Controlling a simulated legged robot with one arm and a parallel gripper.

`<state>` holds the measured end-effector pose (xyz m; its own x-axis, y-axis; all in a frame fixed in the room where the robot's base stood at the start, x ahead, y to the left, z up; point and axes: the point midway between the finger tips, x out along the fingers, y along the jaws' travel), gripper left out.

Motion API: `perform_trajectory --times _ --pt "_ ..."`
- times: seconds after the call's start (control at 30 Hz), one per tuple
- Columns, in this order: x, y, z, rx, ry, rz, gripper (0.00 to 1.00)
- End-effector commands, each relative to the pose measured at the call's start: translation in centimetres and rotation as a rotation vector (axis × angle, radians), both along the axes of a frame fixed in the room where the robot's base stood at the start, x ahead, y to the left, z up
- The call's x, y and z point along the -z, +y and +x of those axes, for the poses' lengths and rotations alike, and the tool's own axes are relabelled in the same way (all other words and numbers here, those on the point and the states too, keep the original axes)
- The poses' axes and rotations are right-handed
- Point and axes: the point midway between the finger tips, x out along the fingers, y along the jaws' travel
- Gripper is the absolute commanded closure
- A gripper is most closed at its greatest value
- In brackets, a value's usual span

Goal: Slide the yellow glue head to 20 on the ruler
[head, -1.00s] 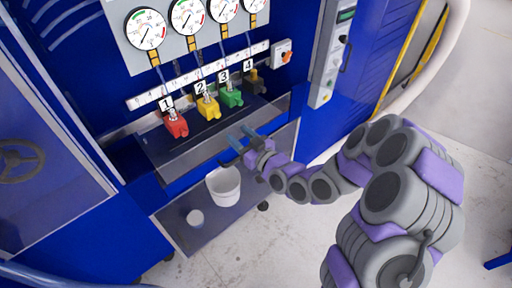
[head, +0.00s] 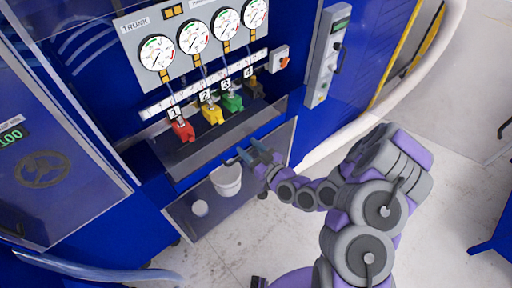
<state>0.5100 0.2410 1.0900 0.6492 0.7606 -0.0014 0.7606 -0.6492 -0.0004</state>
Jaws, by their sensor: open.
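The yellow glue head (head: 212,115) sits under the label 2, between the red head (head: 183,130) under 1 and the green head (head: 232,102) under 3. The white ruler (head: 158,108) runs behind the heads along the machine; its numbers are too small to read. My gripper (head: 244,157) is open and empty, in front of and below the yellow head, apart from it. It is near the front edge of the dark tray below the heads.
A dark head (head: 254,88) sits under label 4. Round gauges (head: 193,38) are on the panel above. A control box (head: 330,55) is at the right.

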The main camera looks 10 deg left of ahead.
Motion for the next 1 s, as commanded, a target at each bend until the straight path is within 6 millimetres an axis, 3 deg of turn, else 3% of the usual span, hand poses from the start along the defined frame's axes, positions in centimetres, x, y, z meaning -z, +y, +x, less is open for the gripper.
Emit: perform_trajectory --times 0.37,1.0 --pt "0.1 -2.1 -1.8 0.0 0.001 -0.002 0.49" --pt "0.1 -2.3 -1.9 -0.001 0.001 -0.003 0.49"
